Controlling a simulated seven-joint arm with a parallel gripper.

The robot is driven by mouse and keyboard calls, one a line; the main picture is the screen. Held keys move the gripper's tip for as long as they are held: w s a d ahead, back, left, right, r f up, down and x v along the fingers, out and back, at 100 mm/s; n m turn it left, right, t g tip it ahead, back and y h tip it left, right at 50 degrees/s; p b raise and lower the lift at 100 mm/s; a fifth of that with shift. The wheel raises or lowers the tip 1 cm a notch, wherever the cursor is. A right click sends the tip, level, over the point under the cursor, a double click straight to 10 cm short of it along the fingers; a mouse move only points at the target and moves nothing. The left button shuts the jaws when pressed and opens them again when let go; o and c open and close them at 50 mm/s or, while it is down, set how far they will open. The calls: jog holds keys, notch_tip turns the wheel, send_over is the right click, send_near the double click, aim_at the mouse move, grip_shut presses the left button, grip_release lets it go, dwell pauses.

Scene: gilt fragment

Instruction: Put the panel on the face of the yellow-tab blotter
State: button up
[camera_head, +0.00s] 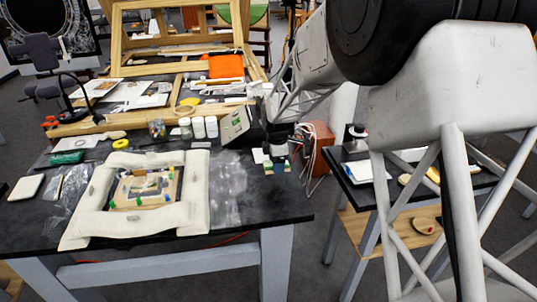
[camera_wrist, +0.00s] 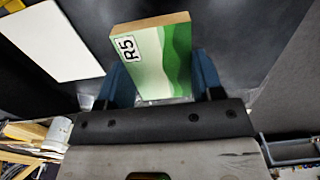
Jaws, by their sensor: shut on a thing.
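My gripper (camera_wrist: 160,78) is shut on the panel (camera_wrist: 150,45), a small block with a light and dark green wavy face, a tan edge and a label reading R5. The panel sits between the blue fingers, above a dark surface. In the head view my gripper (camera_head: 275,163) is over the right end of the dark table, and the panel is too small to make out. A plain white pad (camera_wrist: 50,40) lies left of the panel in the wrist view, apart from it.
A padded cream frame (camera_head: 80,228) surrounds a tray at the table's front. Clear plastic wrap (camera_head: 228,183) and white jars (camera_head: 198,127) are near my gripper. Another white pad (camera_head: 25,187) lies far left. A side table (camera_head: 345,180) stands right, across a gap.

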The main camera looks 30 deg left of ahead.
jog(key=shift+w+a, duration=0.1)
jog(key=shift+w+a+f, duration=0.25)
jog(key=shift+w+a, duration=1.6)
jog(key=shift+w, duration=0.05)
jog(key=shift+w+a+f, duration=0.25)
jog(key=shift+w+a, duration=1.55)
jog(key=shift+w, duration=0.05)
jog(key=shift+w+a+f, duration=0.25)
jog(key=shift+w+a, duration=1.6)
jog(key=shift+w, duration=0.05)
jog(key=shift+f, duration=0.1)
jog(key=shift+f, duration=1.65)
jog(key=shift+f, duration=0.15)
jog(key=o, duration=0.9)
jog(key=shift+r, duration=6.15)
